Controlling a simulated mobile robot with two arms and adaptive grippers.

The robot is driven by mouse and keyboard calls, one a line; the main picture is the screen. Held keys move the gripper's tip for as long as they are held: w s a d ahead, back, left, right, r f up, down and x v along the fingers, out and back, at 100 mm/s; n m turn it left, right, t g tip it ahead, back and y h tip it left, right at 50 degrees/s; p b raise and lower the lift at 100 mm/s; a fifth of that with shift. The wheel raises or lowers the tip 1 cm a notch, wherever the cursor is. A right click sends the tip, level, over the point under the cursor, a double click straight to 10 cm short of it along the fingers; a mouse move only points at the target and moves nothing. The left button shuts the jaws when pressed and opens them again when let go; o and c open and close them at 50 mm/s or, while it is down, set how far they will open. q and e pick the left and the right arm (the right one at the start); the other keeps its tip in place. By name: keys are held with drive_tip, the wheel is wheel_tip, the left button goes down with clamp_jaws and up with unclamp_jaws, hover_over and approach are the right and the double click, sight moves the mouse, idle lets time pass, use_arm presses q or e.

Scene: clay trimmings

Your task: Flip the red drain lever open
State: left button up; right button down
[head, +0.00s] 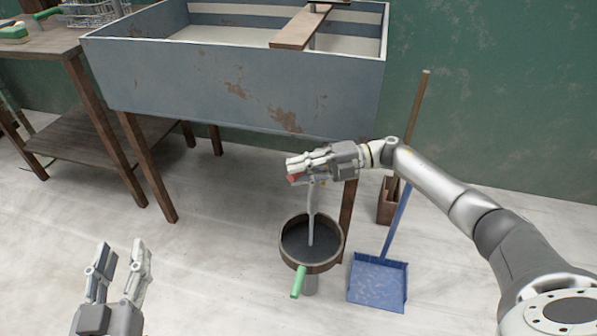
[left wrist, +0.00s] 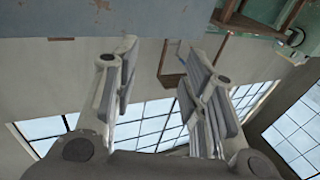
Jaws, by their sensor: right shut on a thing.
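The red drain lever (head: 293,178) shows as a small red piece under the front corner of the blue-grey sink (head: 230,95). My right gripper (head: 305,165) is closed around it, and its fingers hide most of the lever. A pale drain pipe (head: 311,215) runs down below the gripper to a round sieve or pan. My left gripper (head: 120,262) is at the lower left, far from the lever. Its fingers stand apart and hold nothing. They also show spread in the left wrist view (left wrist: 150,75).
A wooden table (head: 45,45) stands at the left. The floor between is clear.

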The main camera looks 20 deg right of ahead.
use_arm(q)
drive_tip(key=shift+r+t, duration=0.3)
drive_tip(key=shift+r, duration=0.15)
use_arm(e)
drive_tip(key=c, duration=1.3)
unclamp_jaws()
